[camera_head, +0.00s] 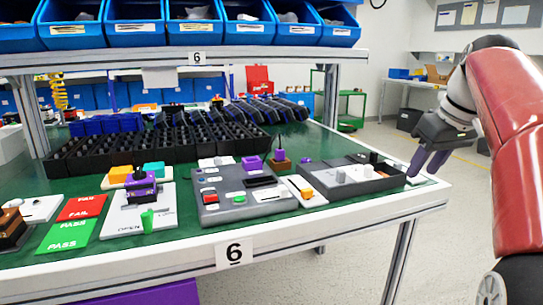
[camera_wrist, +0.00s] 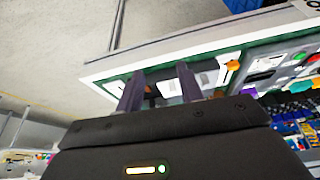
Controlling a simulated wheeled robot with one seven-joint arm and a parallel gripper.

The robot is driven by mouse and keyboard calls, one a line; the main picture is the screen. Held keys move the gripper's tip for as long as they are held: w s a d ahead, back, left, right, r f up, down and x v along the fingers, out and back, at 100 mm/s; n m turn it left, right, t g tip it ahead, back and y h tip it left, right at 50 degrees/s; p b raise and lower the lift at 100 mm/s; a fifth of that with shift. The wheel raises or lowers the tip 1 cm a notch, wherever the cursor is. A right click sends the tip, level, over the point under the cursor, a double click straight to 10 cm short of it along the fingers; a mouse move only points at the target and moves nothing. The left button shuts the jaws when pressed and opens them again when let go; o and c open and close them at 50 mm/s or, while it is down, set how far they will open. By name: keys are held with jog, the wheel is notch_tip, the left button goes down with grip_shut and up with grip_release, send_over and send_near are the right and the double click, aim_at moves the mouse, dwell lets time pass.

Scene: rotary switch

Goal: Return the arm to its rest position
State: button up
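My gripper (camera_head: 424,166) is at the right end of the green workbench (camera_head: 330,222), beside the right end of a dark tray (camera_head: 358,187). Its two purple-grey fingers point down and to the left. In the wrist view the fingers of my gripper (camera_wrist: 160,90) stand apart with nothing held between them; the tray shows behind them. My red arm comes in from the right edge. A small white plate with an orange knob (camera_head: 306,193) lies left of the tray. A grey panel (camera_head: 240,195) with several buttons lies further left.
Racks of black holders (camera_head: 150,145) fill the back of the bench. Blue bins (camera_head: 136,30) stand on a shelf (camera_head: 150,58) above. Red and green cards (camera_head: 75,220) lie at the left. Open floor (camera_head: 445,225) lies right of the bench.

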jog(key=s+a+f+m, duration=0.1)
jog(key=s+a+f, duration=0.3)
jog(key=s+f, duration=0.3)
jog(key=s+a+f+m+t, duration=0.1)
jog(key=s+a+f, duration=0.4)
jog(key=s+f, duration=0.2)
jog(key=s+a+f+m+h, duration=0.1)
jog(key=s+a+f, duration=0.4)
jog(key=f, duration=0.4)
jog(key=shift+s+f, duration=0.2)
jog(key=shift+s, duration=0.7)
